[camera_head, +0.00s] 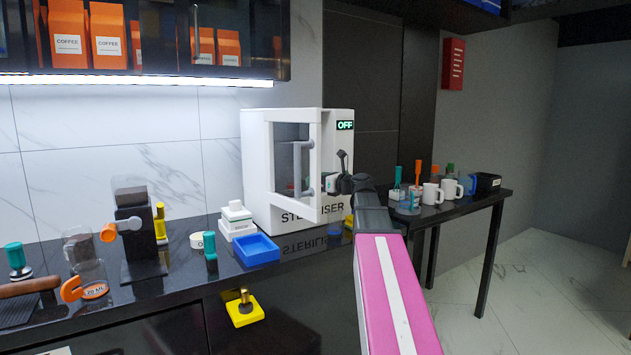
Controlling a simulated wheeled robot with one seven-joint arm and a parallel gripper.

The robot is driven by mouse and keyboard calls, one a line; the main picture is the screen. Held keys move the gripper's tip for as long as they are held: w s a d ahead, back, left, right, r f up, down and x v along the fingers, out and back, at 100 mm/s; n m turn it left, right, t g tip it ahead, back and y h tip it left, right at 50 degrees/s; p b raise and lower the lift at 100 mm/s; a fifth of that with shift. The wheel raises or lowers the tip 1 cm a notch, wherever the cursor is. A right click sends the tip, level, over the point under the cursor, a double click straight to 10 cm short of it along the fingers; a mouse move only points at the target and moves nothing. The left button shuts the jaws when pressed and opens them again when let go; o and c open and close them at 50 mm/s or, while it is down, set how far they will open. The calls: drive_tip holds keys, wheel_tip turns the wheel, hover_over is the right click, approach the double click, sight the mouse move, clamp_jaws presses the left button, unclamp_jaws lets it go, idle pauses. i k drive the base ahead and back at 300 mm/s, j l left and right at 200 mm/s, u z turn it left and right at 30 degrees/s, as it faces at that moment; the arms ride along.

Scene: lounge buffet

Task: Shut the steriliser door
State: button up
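The white steriliser (258,170) stands on the black counter against the tiled wall, its green display reading OFF. Its door (314,140) has a white frame and a dark window. It stands partly open, hinged on the left, with its free right edge swung out towards me and covering part of the STERILISER lettering. A pale vertical handle (297,168) shows on the door. My gripper (326,183) is at the door's free edge, just right of the handle and in front of the opening. It is small and partly hidden, so I cannot tell whether its fingers are open or touch the door.
A blue tray (257,249) and white stacked boxes (238,222) stand left of the steriliser. A grinder (137,230) is further left. White mugs (431,193) and bottles stand on the counter to the right. A cabinet (180,40) hangs above. The floor at right is clear.

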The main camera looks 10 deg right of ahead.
sight(312, 212)
drive_tip(key=k+l, duration=0.75)
drive_tip(key=l, duration=0.2)
